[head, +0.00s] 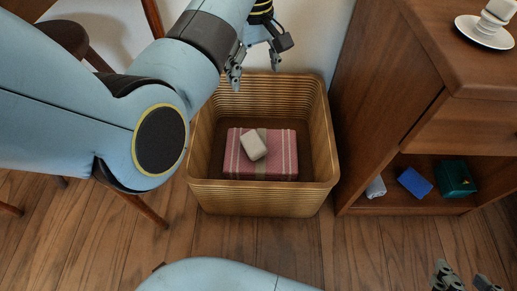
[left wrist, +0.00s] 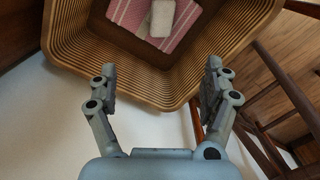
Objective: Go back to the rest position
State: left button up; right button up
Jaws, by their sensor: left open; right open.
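My left gripper (head: 255,66) is open and empty above the back rim of a woven basket (head: 260,199). In the left wrist view its two fingers (left wrist: 158,88) are spread with nothing between them, beside the basket's rim (left wrist: 120,68). My right gripper (head: 466,279) is open and empty at the bottom right of the head view, partly cut off by the frame edge. Inside the basket lies a red and white striped bundle (head: 277,165) with a pale block (head: 253,145) tilted on top. Both also show at the top of the left wrist view.
A wooden cabinet (head: 376,90) stands right of the basket. A blue block (head: 414,182), a dark green box (head: 455,178) and a pale roll (head: 376,187) lie in its low opening. White crockery (head: 484,31) is on top. A stool (head: 66,36) stands at the left. Floor in front is clear.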

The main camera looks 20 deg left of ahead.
pick_arm(q)
jog(key=shift+r, duration=1.2)
